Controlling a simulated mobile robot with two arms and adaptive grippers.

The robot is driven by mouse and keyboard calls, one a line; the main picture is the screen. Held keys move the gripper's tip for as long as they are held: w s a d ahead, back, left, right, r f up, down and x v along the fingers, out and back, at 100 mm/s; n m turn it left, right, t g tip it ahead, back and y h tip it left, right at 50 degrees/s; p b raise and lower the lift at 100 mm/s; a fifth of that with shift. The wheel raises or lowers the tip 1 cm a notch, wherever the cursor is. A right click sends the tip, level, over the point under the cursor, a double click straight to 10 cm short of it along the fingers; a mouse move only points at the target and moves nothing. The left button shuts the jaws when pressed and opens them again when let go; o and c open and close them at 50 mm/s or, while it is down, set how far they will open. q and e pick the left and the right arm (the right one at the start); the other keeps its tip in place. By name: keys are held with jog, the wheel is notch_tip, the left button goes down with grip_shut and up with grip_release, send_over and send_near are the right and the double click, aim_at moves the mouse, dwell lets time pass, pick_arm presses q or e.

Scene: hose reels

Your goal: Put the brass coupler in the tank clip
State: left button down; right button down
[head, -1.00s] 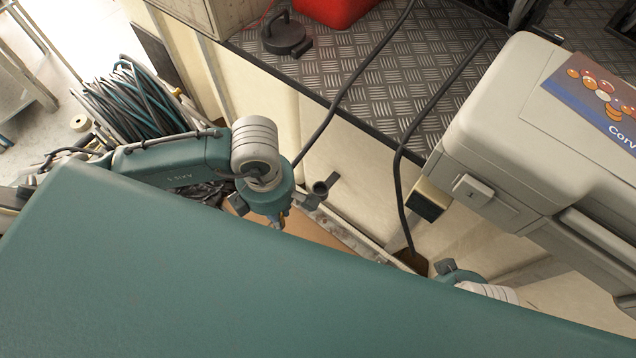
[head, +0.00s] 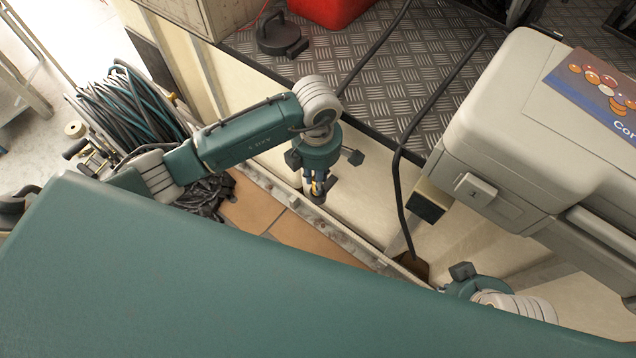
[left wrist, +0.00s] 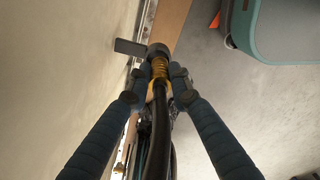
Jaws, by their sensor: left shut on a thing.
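My left gripper (head: 317,187) points down beside the cream tank wall in the head view. In the left wrist view its fingers (left wrist: 156,86) are shut on the brass coupler (left wrist: 160,70), whose black hose runs back between them. The dark tank clip (left wrist: 130,47) with its flat plate lies just beyond the fingertips, close to the coupler's far end. I cannot tell whether the coupler is inside the clip. In the head view the clip (head: 318,196) is mostly behind the fingertips. Only the housing of my right gripper (head: 463,272) shows; its fingers are hidden.
A coiled hose reel (head: 130,105) stands at the left. A black cable (head: 400,190) hangs down the wall to the right of my left gripper. A grey machine (head: 520,130) fills the right side.

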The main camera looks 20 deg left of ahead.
pick_arm(q)
notch_tip(320, 180, down, 3)
jog(key=shift+b, duration=0.4)
jog(key=shift+w+d, duration=0.1)
jog(key=shift+w, duration=0.05)
pick_arm(e)
jog(key=shift+f, duration=0.4)
pick_arm(q)
jog(key=shift+f, duration=0.1)
jog(key=c, duration=1.6)
grip_release()
jog(key=shift+o, duration=0.2)
pick_arm(e)
jog(key=shift+f, duration=0.1)
